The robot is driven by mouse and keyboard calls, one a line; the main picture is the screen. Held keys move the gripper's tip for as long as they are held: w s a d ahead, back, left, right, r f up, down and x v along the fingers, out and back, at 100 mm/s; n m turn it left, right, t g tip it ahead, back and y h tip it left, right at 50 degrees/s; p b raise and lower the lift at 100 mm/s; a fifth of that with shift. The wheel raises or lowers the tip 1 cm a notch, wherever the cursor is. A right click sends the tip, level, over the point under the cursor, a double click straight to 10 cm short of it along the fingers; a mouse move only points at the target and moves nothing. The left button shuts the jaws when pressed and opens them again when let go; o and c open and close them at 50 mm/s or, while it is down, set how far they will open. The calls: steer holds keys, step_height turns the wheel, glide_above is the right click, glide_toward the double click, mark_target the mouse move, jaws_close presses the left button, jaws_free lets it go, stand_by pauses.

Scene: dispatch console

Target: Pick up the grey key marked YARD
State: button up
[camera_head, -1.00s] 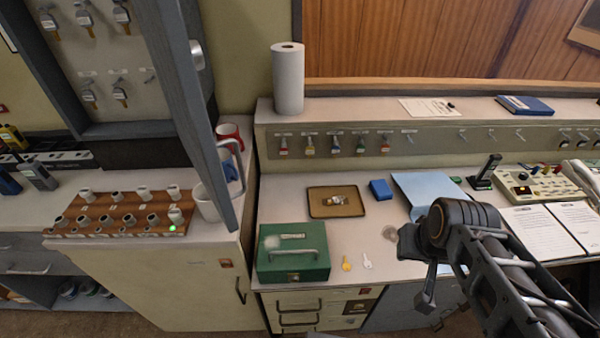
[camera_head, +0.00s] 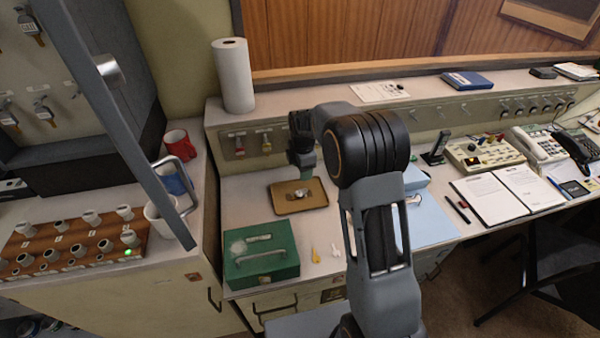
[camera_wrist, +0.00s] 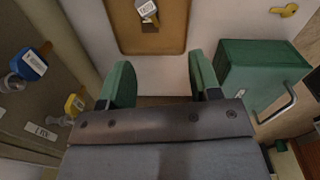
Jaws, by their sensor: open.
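A small grey key with a pale tag (camera_wrist: 147,10) lies on the brown tray (camera_wrist: 124,38), near the top edge of the wrist view. The tag's lettering is too small to read surely. In the head view the key (camera_head: 301,193) shows as a small pale and grey thing on the tray (camera_head: 285,208). My gripper (camera_wrist: 162,82) is open and empty, its two green fingers apart. In the head view my gripper (camera_head: 302,170) hangs just above and behind the key, pointing down.
A green cash box (camera_head: 262,262) stands in front of the tray, with a yellow key (camera_head: 315,255) and a white key (camera_head: 335,251) beside it. Behind is a panel with hooks, holding a blue key (camera_wrist: 30,63) and a yellow key (camera_wrist: 74,104).

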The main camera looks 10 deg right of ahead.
mark_target(300, 193)
steer(key=shift+w+f+n+g+b, duration=0.1)
steer(key=shift+w+f+n+b, duration=0.7)
steer(key=shift+f, duration=1.65)
steer(key=shift+w+f+n+g+b, duration=0.1)
steer(key=shift+w+f+n+b, duration=0.3)
steer(key=shift+f+b, duration=1.4)
steer(key=shift+w+f+n+g+b, duration=0.15)
steer(key=shift+w+f+n, duration=0.45)
steer(key=shift+f, duration=2.55)
steer(key=shift+s, duration=0.15)
steer(key=shift+c, duration=0.4)
steer(key=c, duration=0.7)
steer(key=shift+r, duration=0.1)
steer(key=shift+c, duration=0.2)
steer(key=shift+r+p, duration=1.45)
steer(key=shift+r, duration=1)
